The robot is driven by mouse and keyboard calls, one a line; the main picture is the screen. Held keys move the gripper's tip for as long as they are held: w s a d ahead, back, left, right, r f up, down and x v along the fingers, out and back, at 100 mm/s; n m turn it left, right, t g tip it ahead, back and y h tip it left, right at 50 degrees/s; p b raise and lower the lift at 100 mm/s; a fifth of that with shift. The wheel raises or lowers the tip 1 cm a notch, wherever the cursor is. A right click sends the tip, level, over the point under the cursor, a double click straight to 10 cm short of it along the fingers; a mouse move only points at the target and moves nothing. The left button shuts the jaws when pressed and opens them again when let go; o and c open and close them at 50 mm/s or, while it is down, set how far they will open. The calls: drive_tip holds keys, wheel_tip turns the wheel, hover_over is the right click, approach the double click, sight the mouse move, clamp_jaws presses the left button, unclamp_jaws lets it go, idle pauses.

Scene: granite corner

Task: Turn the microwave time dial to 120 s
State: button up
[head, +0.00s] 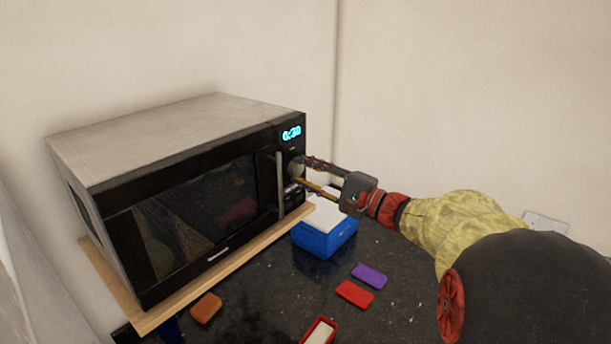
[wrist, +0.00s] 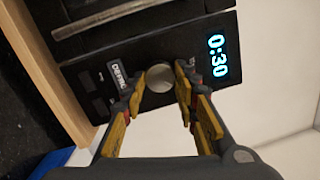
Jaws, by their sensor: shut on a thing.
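The microwave (head: 180,185) stands on a wooden board, with its door shut and its dark front facing the counter. Its display (head: 291,133) reads 0:30, and the same display shows large in the wrist view (wrist: 217,57). The round silver time dial (head: 295,167) is on the control panel below the display. It also shows in the wrist view (wrist: 159,78), between my fingertips. My gripper (wrist: 160,85) is shut on the dial, one finger on each side. In the head view my gripper (head: 305,173) reaches the panel from the right and partly hides the dial.
A blue box (head: 325,238) with a pale top sits under my gripper. Purple (head: 369,276) and red (head: 354,294) lids, an orange block (head: 206,308) and a red container (head: 319,332) lie on the dark counter. A vertical door handle (head: 280,184) is left of the dial.

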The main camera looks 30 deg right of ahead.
drive_tip(key=m, duration=0.4)
drive_tip(key=shift+f, duration=0.1)
drive_tip(key=m+t+h+p, duration=0.1)
drive_tip(key=m, duration=0.3)
drive_tip(key=shift+a+p, duration=0.1)
drive_tip(key=shift+p, duration=0.25)
drive_tip(key=m+h+p, duration=0.1)
drive_tip(key=m+p, duration=0.1)
drive_tip(key=m, duration=0.2)
drive_tip(key=shift+s+a+m+p, duration=0.1)
drive_tip(key=shift+m+p, duration=0.9)
drive_tip(key=shift+m, duration=0.9)
drive_tip(key=shift+h, duration=0.4)
drive_tip(key=o, duration=1.1)
